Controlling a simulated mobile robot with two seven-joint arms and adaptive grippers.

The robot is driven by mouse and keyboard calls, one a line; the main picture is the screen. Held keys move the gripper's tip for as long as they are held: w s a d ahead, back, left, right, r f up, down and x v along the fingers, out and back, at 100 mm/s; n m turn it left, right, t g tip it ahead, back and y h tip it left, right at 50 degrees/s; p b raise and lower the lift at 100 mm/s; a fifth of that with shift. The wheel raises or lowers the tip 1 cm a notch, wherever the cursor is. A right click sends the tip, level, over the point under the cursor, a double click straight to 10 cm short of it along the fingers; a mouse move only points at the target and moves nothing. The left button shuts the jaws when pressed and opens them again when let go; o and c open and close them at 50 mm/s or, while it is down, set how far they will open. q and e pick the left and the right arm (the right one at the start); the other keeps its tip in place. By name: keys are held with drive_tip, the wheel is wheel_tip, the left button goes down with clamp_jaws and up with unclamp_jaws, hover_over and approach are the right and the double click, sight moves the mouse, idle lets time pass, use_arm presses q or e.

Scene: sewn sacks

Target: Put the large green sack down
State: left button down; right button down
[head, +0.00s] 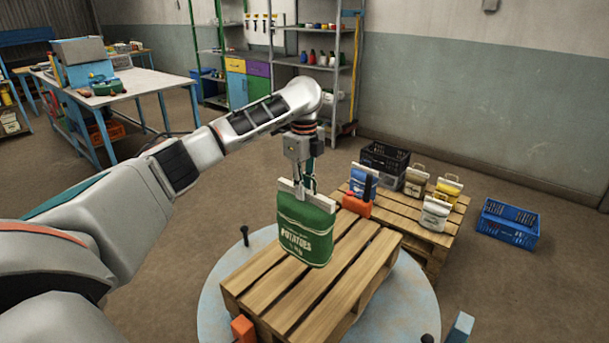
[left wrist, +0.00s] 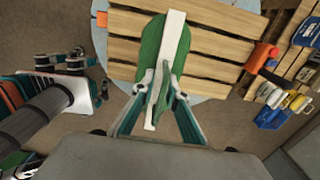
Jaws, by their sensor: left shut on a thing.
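The large green sack (head: 305,233), lettered "POTATOES", hangs upright from its white top bar (head: 308,196) in the head view. My left gripper (head: 305,188) is shut on that bar from above. The sack is over the near wooden pallet (head: 340,296); I cannot tell whether its bottom touches the slats. In the left wrist view the green sack (left wrist: 152,45) and its white bar (left wrist: 172,40) lie between the two fingers (left wrist: 158,90), with pallet slats behind. My right gripper is not in view.
The near pallet stands on a round pale blue platform (head: 214,300) with dark posts and orange blocks. A blue crate (head: 508,222) stands on the floor at right. Slats right of the sack are bare.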

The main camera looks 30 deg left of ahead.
sight(304, 217)
use_arm(q)
wheel_tip(304, 217, down, 10)
drive_tip(key=shift+w+r, duration=0.1)
drive_tip(key=shift+r, duration=0.05)
idle(0.6)
drive_tip(key=c, duration=2.4)
unclamp_jaws()
drive_tip(key=shift+f, duration=0.25)
drive_tip(key=o, duration=0.4)
drive_tip(key=shift+s+r, duration=0.1)
drive_tip(key=shift+s, duration=0.1)
